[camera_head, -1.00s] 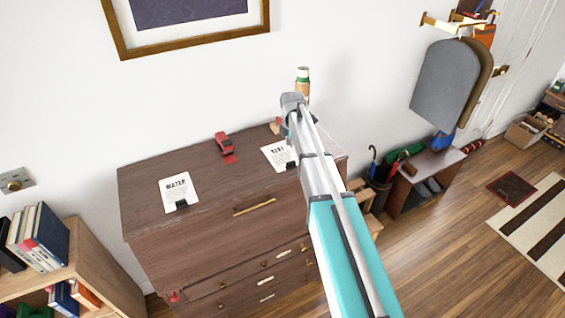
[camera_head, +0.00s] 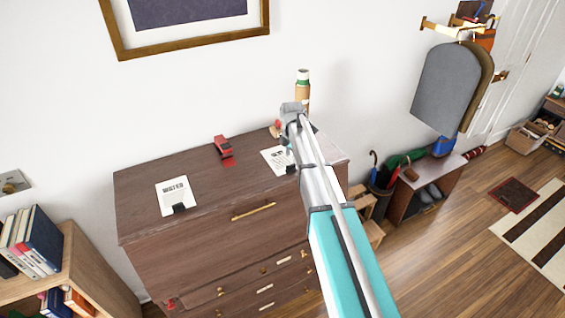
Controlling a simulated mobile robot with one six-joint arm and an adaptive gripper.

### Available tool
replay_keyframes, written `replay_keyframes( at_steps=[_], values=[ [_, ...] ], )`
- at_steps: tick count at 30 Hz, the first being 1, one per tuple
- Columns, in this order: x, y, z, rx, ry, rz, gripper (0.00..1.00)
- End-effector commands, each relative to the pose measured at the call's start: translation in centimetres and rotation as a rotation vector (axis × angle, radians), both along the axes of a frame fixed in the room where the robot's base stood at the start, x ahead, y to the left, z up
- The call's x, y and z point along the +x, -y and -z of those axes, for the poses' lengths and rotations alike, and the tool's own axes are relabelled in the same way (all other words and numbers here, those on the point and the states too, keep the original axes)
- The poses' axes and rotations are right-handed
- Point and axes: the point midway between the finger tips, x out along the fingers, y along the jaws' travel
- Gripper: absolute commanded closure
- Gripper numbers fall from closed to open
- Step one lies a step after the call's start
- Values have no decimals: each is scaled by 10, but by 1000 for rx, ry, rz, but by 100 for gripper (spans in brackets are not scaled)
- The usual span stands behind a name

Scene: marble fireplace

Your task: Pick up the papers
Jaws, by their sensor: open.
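Two white printed papers lie on top of the brown wooden dresser. The left paper (camera_head: 176,193) is fully in view, with a dark clip at its front edge. The right paper (camera_head: 273,159) is partly hidden behind my arm, with a dark clip (camera_head: 290,169) at its front edge. My gripper (camera_head: 289,146) is at the far end of my arm, over the right paper's right side. It is mostly hidden by the wrist; it is open, and I see no paper in it. I cannot tell whether it touches the paper.
A red stapler (camera_head: 223,146) stands between the papers, farther back on the dresser (camera_head: 225,195). A tan roll with a green top (camera_head: 302,88) stands behind my wrist. A bookshelf (camera_head: 85,255) is at the left, a small bench (camera_head: 430,175) at the right. Open floor lies at the lower right.

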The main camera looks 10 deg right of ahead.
Motion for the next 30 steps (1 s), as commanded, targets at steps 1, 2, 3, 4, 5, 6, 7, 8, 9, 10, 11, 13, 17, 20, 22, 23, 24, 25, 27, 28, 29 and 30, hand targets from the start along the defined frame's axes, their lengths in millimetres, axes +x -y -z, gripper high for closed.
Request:
replay_keyframes(
  at_steps=[1,2,3,4,5,6,7,8,9,10,11,13,17,20,22,23,24,25,27,28,29,30],
  values=[
    [0,0,2,0,0,0,43],
    [0,0,4,0,0,0,43],
    [0,0,6,0,0,0,43],
    [-1,0,8,0,0,0,43],
    [-1,0,10,0,0,0,43],
    [-1,0,12,0,0,0,43],
    [-1,0,15,0,0,0,43],
    [-1,0,17,0,0,0,43],
    [-1,0,20,0,0,0,43],
    [-2,0,23,0,0,0,43],
    [-2,0,25,0,0,0,43],
    [-2,0,31,0,0,0,43],
    [-2,0,41,0,0,0,43],
    [-2,0,47,0,0,0,43],
    [-2,0,50,0,0,0,43],
    [-2,0,50,0,0,0,43],
    [-2,0,51,0,0,0,43],
    [-2,0,52,0,0,0,43],
    [-2,0,52,0,0,0,43],
    [-2,0,52,0,0,0,43],
    [-2,0,52,0,0,0,43],
    [-2,0,51,0,0,0,43]
  ],
)
